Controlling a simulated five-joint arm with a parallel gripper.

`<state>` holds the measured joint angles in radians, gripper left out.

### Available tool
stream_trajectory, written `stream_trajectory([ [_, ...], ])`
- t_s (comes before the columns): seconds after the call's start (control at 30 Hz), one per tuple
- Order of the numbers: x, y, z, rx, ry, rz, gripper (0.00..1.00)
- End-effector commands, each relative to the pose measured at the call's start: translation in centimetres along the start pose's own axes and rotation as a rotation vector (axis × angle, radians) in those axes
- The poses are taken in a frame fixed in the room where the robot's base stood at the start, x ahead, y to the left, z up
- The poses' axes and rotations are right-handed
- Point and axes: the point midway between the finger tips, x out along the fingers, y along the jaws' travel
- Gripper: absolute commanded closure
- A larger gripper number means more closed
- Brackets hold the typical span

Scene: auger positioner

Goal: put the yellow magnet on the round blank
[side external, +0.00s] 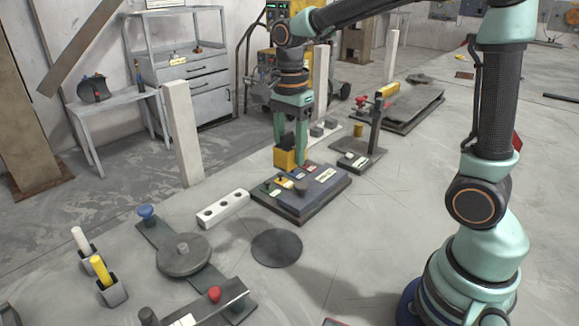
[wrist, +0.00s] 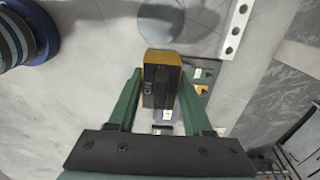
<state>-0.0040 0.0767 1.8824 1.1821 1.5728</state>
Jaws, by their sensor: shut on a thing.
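My gripper (side external: 292,153) is shut on the yellow magnet (side external: 284,159), a yellow block with a black upper part. In the wrist view the magnet (wrist: 161,80) sits between the two green fingers of my gripper (wrist: 160,92). In the side view it is over the far part of a dark board; I cannot tell how much gap is under it. The round blank (side external: 276,248), a flat dark disc, lies on the surface in front of the board, apart from the magnet. The round blank (wrist: 165,22) also shows at the top of the wrist view.
The dark board (side external: 310,205) carries small labelled parts. A white block with holes (side external: 223,209) lies left of it. A round plate with a knob (side external: 183,256) sits on a dark strip further left. A post on a stand (side external: 376,125) rises to the right of the magnet.

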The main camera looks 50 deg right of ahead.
Motion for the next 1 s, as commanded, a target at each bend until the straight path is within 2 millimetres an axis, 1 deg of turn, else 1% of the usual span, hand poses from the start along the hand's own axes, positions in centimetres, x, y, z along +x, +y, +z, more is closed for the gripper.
stream_trajectory([
  [0.03, -0.1, -0.1, 1.5, -0.007, 0.0, -0.002, 1.0],
  [0.13, -0.2, 0.1, 3.4, -0.004, 0.0, -0.002, 1.0],
  [0.2, -0.2, 0.1, 4.2, -0.002, 0.0, -0.002, 1.0],
  [0.27, -0.1, 0.2, 4.7, 0.0, 0.0, -0.002, 1.0],
  [0.37, 0.9, 0.2, 5.0, 0.002, 0.0, 0.001, 1.0],
  [0.47, 2.8, 0.3, 4.9, 0.003, 0.001, 0.004, 1.0],
  [0.9, 12.9, 0.3, 4.9, 0.002, 0.001, 0.005, 1.0],
  [1.0, 14.6, 0.3, 4.8, 0.002, 0.0, 0.003, 1.0],
])
